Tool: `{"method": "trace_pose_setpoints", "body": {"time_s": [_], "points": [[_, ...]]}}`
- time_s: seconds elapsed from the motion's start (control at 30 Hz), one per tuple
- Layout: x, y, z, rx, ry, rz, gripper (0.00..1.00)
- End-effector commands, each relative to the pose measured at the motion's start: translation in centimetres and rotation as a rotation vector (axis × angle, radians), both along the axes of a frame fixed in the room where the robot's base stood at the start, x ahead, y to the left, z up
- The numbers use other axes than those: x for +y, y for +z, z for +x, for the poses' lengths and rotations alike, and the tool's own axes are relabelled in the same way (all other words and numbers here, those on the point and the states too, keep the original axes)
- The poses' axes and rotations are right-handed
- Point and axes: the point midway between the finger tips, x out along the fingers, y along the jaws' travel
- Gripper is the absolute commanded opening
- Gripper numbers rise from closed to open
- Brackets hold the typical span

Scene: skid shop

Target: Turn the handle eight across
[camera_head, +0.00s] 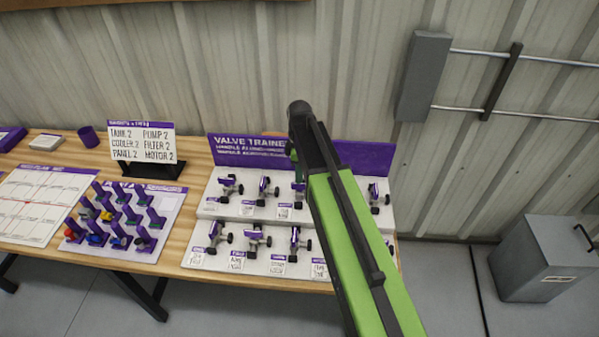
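The valve trainer (226,149) is a purple-headed board with two white stepped tiers on a wooden bench. Its upper tier carries small valves with dark knobs and purple handles, among them a left one (229,187), a second (267,190) and a right one (376,197). The lower tier has several more, such as a left one (217,234), a middle one (256,240) and another (297,241). Small label cards stand by them, too small to read, so I cannot tell which handle is eight. My green and black arm crosses in front and hides part of the board. My gripper does not show.
Left of the trainer are a purple-white board (160,225) with several small coloured-base pieces, a text sign (142,142), a white grid sheet (38,200) and a purple cup (88,137). A grey wall box (424,75) with conduits is upper right. A grey bin (545,262) stands on the floor.

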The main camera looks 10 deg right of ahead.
Motion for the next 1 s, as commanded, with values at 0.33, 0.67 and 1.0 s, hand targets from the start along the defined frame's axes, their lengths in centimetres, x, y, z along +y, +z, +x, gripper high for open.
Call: {"method": "trace_pose_setpoints", "body": {"time_s": [0.33,0.67,1.0], "points": [[0.0,9.1,0.1,0.0,0.0,0.0,0.35],[0.0,13.1,0.1,-0.001,0.0,-0.001,0.35],[-0.1,12.9,0.1,-0.001,-0.001,-0.001,0.35]]}}
